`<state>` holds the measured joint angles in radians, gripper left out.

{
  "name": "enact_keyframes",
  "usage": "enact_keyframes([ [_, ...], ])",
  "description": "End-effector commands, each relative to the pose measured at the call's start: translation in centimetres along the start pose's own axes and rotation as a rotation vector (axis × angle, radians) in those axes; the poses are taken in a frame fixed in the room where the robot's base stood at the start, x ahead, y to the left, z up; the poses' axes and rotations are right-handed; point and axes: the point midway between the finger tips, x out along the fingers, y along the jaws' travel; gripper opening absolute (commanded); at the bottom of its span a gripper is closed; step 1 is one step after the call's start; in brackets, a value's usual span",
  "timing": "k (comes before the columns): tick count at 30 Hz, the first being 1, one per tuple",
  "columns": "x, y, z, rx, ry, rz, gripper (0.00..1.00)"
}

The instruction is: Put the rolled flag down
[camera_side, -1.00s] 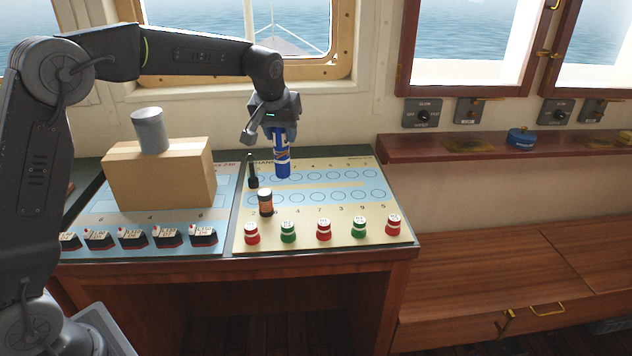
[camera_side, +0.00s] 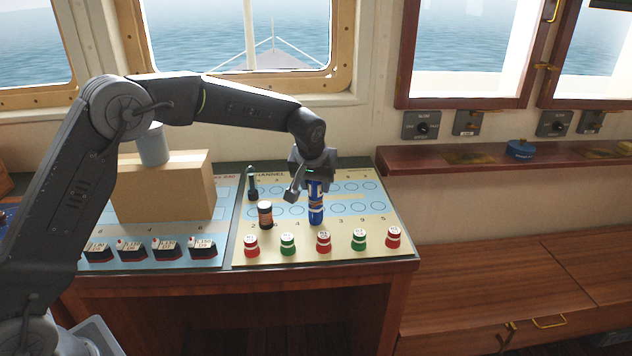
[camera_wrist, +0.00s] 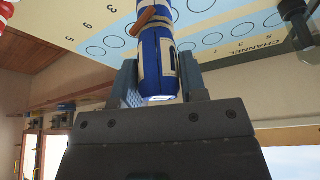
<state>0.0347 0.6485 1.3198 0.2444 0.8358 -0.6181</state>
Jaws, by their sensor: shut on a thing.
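The rolled flag (camera_side: 316,205) is a blue roll with white and an orange-brown band, upright over the right-hand chart board (camera_side: 345,241). My gripper (camera_side: 314,180) is shut on its upper end from above. In the wrist view the flag (camera_wrist: 156,58) stands between the two fingers of my gripper (camera_wrist: 157,86). Its lower end is at or just above the board, near the front row of printed circles; I cannot tell whether it touches.
Red and green buoys (camera_side: 288,244) line the board's front edge. A dark jar (camera_side: 265,214) and a black post (camera_side: 252,184) stand left of the flag. A cardboard box (camera_side: 165,190) bears a grey cylinder (camera_side: 153,146). Model ships (camera_side: 166,249) stand at left.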

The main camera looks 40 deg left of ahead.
Motion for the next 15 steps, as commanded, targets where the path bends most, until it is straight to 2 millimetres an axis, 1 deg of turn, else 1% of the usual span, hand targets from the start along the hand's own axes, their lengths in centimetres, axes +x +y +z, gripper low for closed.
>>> enact_keyframes([
  [7,0.31,-0.02,0.12,0.0,0.0,0.0,0.14],
  [8,0.28,-0.02,0.11,0.0,0.0,0.0,0.42],
  [15,0.27,-0.02,0.11,0.0,-0.001,0.0,0.65],
])
